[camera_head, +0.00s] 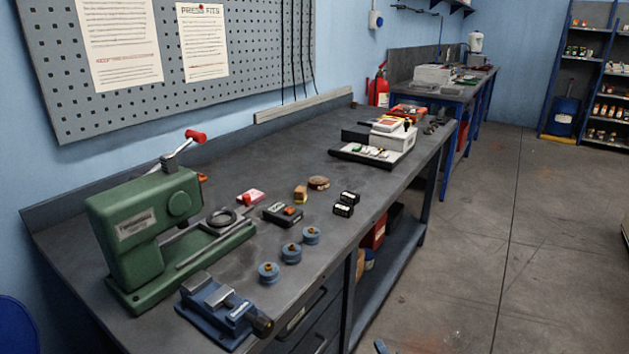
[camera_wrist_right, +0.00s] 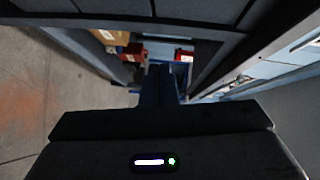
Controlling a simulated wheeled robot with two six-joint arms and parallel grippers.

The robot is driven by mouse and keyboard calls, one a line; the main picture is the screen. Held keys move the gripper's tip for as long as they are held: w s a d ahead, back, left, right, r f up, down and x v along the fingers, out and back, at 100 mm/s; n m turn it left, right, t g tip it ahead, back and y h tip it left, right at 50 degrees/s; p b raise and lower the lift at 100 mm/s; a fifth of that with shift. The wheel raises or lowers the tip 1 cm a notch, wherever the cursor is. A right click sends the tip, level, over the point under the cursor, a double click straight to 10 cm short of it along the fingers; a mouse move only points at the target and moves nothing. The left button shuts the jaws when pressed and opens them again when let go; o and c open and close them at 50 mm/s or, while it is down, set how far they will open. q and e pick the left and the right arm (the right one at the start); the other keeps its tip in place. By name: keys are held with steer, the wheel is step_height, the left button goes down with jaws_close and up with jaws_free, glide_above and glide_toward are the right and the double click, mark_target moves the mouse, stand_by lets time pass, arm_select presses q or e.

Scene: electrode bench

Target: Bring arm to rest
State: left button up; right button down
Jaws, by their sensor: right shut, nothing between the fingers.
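Only a small tip of my right gripper (camera_head: 381,346) shows in the head view, at the bottom edge, over the floor in front of the bench. In the right wrist view my right gripper (camera_wrist_right: 160,85) reaches forward with its fingers together and nothing between them. It is apart from the bench and its objects. My left gripper is in neither view. The workbench (camera_head: 290,130) runs along the wall, left of my right gripper.
A green press (camera_head: 140,235), a blue vise (camera_head: 215,310), round blue pieces (camera_head: 291,253) and small boxes stand on the bench. Under it are drawers (camera_head: 305,315) and a shelf (camera_head: 385,275), which holds boxes. The floor (camera_head: 480,230) to the right is clear.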

steer(key=s+d+f+n+g+h+p, duration=0.1)
steer(key=s+d+f+n+g+p, duration=0.2)
steer(key=s+f, duration=0.75)
steer(key=s+d+f+n+g+h+p, duration=0.15)
steer(key=s+f+n+g, duration=0.45)
steer(key=f, duration=0.7)
arm_select(q)
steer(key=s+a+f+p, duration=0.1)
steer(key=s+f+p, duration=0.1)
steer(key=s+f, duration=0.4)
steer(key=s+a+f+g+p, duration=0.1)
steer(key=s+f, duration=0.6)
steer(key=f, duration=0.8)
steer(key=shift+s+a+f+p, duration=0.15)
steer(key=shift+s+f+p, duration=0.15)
steer(key=shift+p, duration=0.15)
arm_select(e)
steer(key=s+d+f+n+g, duration=0.1)
steer(key=s+d+f+g, duration=0.1)
steer(key=s, duration=0.7)
steer(key=s+d+f+n+g+h, duration=0.1)
steer(key=s+d+f, duration=0.3)
steer(key=s, duration=0.6)
steer(key=s+d+f+n+g, duration=0.2)
steer(key=s+d+f+n, duration=0.1)
steer(key=s, duration=0.6)
step_height(320, 180, down, 2)
steer(key=shift+s+d+f+g+h, duration=0.1)
steer(key=shift+s+d+g+h, duration=0.25)
steer(key=shift+d, duration=0.15)
